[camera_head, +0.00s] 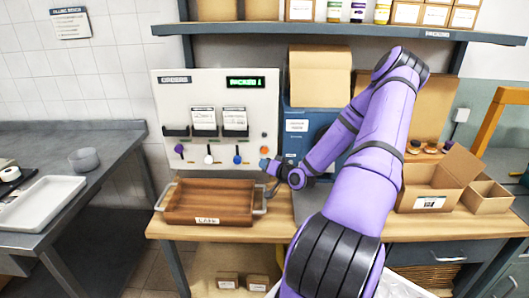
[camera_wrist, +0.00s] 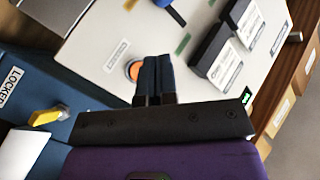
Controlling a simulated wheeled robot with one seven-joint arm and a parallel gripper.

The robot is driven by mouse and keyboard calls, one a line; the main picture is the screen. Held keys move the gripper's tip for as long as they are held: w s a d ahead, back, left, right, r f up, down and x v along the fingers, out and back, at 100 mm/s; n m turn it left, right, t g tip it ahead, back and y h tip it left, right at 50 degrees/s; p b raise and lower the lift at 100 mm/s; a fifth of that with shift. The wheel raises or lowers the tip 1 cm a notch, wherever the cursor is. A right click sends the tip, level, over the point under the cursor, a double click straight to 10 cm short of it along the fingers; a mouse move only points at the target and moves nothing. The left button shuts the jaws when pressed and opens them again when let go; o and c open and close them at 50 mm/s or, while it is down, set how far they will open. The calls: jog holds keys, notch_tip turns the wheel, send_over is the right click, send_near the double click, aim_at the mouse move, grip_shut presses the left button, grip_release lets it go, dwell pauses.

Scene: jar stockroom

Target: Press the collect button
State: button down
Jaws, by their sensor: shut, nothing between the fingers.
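A white panel (camera_head: 215,90) with a small green-lit display (camera_head: 245,83) stands upright behind the wooden tray. An orange round button (camera_head: 264,149) is at its lower right; it also shows in the wrist view (camera_wrist: 133,69), partly covered by my fingers. A small label (camera_wrist: 115,55) lies beside it, its text too small to read. My gripper (camera_head: 267,164) is shut and empty, its tips just below the button in the head view. In the wrist view the fingers (camera_wrist: 152,62) overlap the button's edge; I cannot tell whether they touch it.
A wooden tray (camera_head: 210,217) sits below. A blue cabinet with a LOCKED label (camera_wrist: 12,85) and yellow handle (camera_wrist: 48,116) adjoins the panel. Open cardboard boxes (camera_head: 430,200) stand right.

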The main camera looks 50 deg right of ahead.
jog(key=shift+w+d, duration=1.6)
jog(key=shift+d, duration=0.2)
jog(key=shift+w+d, duration=0.1)
dwell(0.8)
jog(key=shift+w+d, duration=0.2)
jog(key=shift+d, duration=0.05)
jog(key=shift+w+d, duration=0.25)
jog(key=shift+d, duration=0.05)
dwell(0.8)
dwell(0.4)
jog(key=shift+s+a, duration=0.55)
jog(key=shift+a, duration=0.1)
jog(key=shift+s+a, duration=1.65)
jog(key=shift+a, duration=0.25)
